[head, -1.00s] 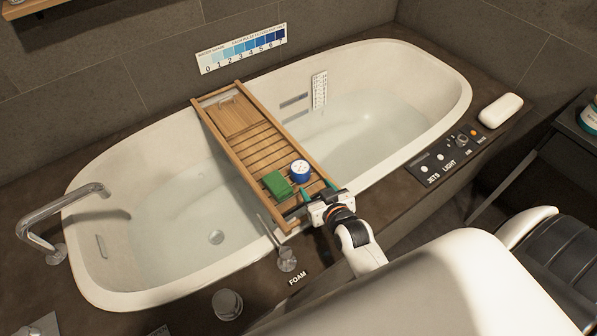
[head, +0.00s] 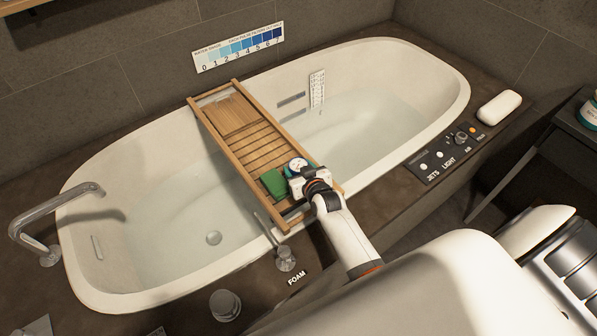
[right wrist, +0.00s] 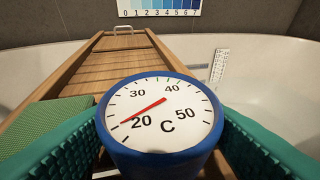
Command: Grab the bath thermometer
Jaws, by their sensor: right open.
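The bath thermometer (right wrist: 162,118) is a round blue-rimmed dial with a white face, a red needle and a C mark. In the head view the thermometer (head: 296,164) is on the wooden bath tray (head: 237,118), mostly hidden by my right gripper (head: 292,177). In the right wrist view the teal fingers of the right gripper (right wrist: 162,140) are open, one on each side of the thermometer. I cannot tell whether they touch it. My left gripper is not in view.
A green block (head: 274,183) lies on the tray just left of the thermometer; its ridged top shows in the wrist view (right wrist: 45,122). The tray spans the white bathtub (head: 128,165). A tap (head: 60,210), a control panel (head: 447,155) and soap (head: 499,107) are around the tub.

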